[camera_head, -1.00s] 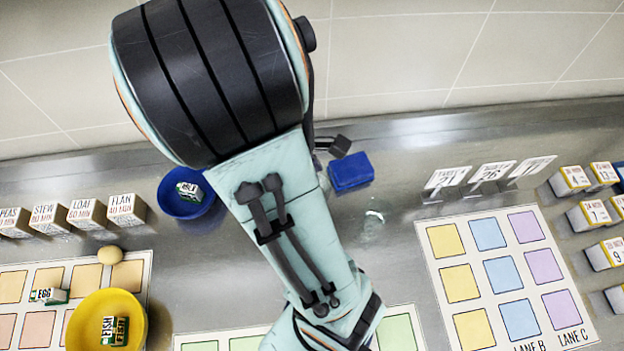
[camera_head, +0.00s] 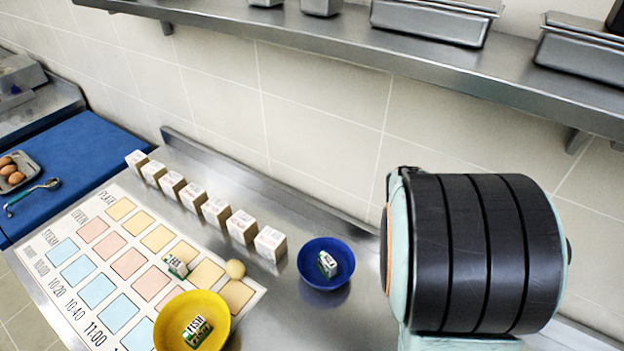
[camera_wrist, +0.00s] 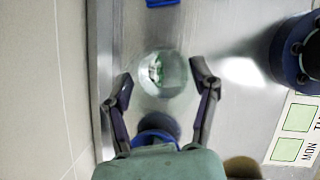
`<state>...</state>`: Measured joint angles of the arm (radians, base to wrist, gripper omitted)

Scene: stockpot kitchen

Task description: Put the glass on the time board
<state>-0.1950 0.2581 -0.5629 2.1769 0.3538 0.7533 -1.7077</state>
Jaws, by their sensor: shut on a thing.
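The clear round glass (camera_wrist: 162,75) shows in the wrist view between the fingers of my gripper (camera_wrist: 163,84), which is shut on it. Green and white detail shows through the glass. How high it is above the steel counter I cannot tell. The time board (camera_head: 85,320) lies at the lower left in the head view, with rows of coloured squares and times such as 10:20 and 11:00 along its edge. My gripper and the glass are outside the head view; only an upper part of my arm shows at the right.
Several white blocks (camera_head: 215,210) line the back. A steel shelf (camera_head: 330,50) hangs above.

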